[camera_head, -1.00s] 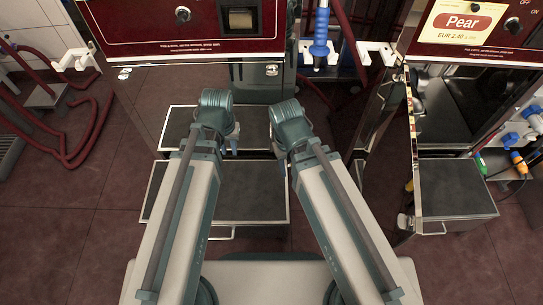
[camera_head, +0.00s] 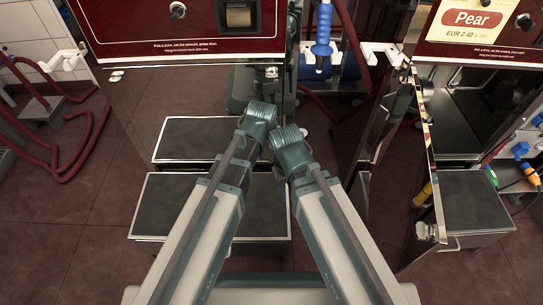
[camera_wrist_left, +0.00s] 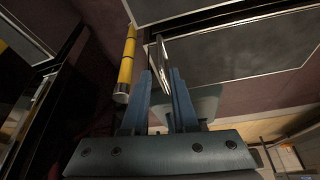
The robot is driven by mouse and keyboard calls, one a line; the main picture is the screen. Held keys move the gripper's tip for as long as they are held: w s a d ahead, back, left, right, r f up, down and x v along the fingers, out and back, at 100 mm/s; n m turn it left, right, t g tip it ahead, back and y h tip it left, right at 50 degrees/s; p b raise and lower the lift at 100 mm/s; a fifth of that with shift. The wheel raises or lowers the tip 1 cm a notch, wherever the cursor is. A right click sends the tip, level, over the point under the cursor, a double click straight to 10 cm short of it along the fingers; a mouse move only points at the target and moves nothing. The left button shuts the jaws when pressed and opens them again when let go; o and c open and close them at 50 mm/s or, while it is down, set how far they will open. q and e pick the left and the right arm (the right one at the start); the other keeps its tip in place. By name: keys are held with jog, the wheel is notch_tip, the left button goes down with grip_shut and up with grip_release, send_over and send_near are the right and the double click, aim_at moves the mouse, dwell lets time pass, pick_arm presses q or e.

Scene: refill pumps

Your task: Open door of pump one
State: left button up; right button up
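The left pump has a dark red front panel (camera_head: 120,22) and a mirror-like metal door (camera_head: 165,90) below it. A small metal latch (camera_head: 271,72) sits near the door's right edge. My left gripper (camera_head: 275,86) is at this latch, largely hidden by the arm and mixed with its reflection. In the left wrist view its two blue fingers (camera_wrist_left: 160,78) stand apart with a thin metal handle plate (camera_wrist_left: 160,55) between their tips. I see no firm contact. My right gripper is hidden behind its arm. The door looks shut. Which pump is number one is not readable.
A blue nozzle (camera_head: 322,40) hangs between the pumps. A dark step (camera_head: 160,205) lies below. Red hoses lie at left. A yellow post (camera_wrist_left: 127,65) shows in the left wrist view.

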pick_arm(q)
jog(key=b+x, duration=1.1)
jog(key=x, duration=0.1)
jog(key=shift+f, duration=0.35)
jog(key=shift+c, duration=0.3)
grip_shut()
dwell(0.7)
